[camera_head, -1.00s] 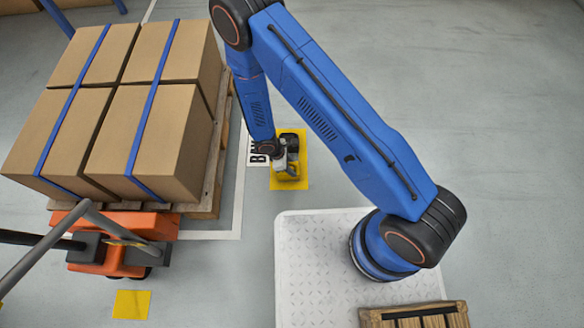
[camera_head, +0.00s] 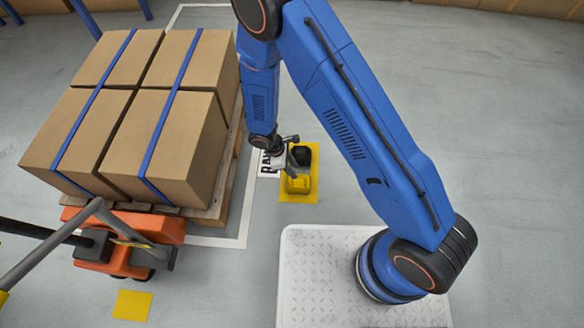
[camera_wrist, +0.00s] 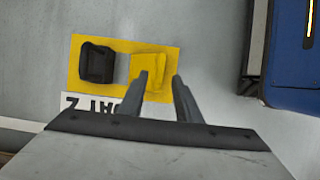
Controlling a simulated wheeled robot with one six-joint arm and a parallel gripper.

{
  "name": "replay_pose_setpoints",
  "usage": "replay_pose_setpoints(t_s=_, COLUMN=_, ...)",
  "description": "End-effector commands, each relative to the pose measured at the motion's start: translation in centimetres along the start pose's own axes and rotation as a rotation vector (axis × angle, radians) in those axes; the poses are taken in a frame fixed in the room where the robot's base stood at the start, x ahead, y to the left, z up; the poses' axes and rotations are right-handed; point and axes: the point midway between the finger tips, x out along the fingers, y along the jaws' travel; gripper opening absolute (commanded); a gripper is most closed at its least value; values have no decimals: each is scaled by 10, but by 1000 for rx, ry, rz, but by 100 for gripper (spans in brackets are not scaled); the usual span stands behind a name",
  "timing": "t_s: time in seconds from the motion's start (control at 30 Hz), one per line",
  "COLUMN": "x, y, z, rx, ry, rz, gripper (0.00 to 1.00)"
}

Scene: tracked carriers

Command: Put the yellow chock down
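The yellow chock (camera_head: 297,185) rests on a yellow floor patch (camera_head: 312,170), at its near end in the head view. In the wrist view, the yellow chock (camera_wrist: 150,62) lies beside a black chock (camera_wrist: 97,63) on the same patch. The left finger covers part of the yellow chock, which extends left past that finger. In the head view, my gripper (camera_head: 290,157) is just beyond the yellow chock, partly hidden by its own wrist.
A pallet (camera_head: 212,210) with strapped cartons (camera_head: 160,135) stands to the left on an orange pallet truck (camera_head: 130,258). A white lettered label (camera_head: 267,165) lies beside the patch. Open grey floor lies beyond.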

Motion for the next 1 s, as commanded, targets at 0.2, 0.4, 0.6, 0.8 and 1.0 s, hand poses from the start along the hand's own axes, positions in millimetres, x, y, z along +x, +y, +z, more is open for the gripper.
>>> replay_pose_setpoints(t_s=0.2, x=-6, y=0, z=0, rx=0, ry=1, rz=-1, gripper=31)
replay_pose_setpoints(t_s=0.4, x=-14, y=4, z=4, rx=17, ry=7, rz=2, gripper=31)
replay_pose_setpoints(t_s=0.6, x=-59, y=28, z=37, rx=129, ry=41, rz=10, gripper=31)
replay_pose_setpoints(t_s=0.8, x=-114, y=51, z=87, rx=278, ry=86, rz=16, gripper=31)
replay_pose_setpoints(t_s=1.0, x=-164, y=64, z=142, rx=427, ry=131, rz=19, gripper=31)
